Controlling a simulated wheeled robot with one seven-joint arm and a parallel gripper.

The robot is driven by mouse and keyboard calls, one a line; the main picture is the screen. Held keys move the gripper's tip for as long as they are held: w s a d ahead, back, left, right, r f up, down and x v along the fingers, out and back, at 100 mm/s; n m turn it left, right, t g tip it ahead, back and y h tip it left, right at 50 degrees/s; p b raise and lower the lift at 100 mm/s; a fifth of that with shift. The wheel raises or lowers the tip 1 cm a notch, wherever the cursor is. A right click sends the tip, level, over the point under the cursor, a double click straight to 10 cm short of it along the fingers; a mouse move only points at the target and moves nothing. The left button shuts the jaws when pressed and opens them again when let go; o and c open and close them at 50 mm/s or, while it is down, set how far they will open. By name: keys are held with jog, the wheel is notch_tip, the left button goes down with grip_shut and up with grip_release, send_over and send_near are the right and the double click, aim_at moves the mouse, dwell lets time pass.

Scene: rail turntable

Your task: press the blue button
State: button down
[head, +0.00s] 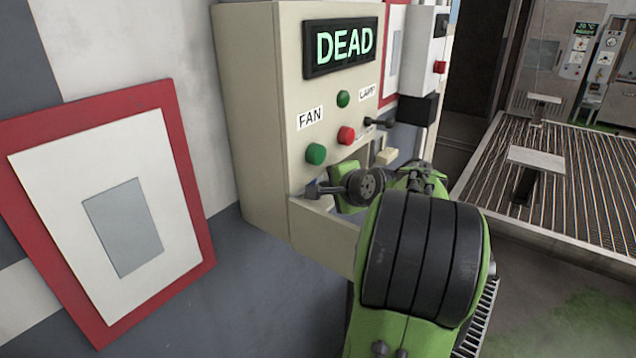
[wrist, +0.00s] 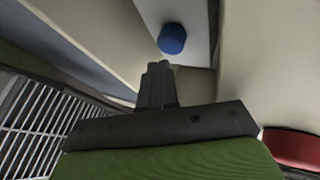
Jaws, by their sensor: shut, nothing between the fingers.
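The blue button (wrist: 172,38) shows in the wrist view, round and raised on a pale recessed surface. My gripper (wrist: 158,72) is shut and empty, its fingertips just below the button in that view. A small gap shows between them in the picture; I cannot judge the depth. In the head view my gripper (head: 318,189) reaches the lower front of the cream control box (head: 262,120). I cannot make out the blue button there.
The box carries a lit DEAD display (head: 341,45), a red button (head: 346,135), a green FAN button (head: 316,154) and a dark lever (head: 380,122). A red-bordered panel (head: 188,165) is at left. A slatted platform (head: 575,185) lies at right.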

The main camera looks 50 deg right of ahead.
jog(key=s, duration=0.3)
dwell(0.5)
jog(key=shift+f, duration=0.1)
jog(key=shift+s, duration=0.15)
dwell(0.6)
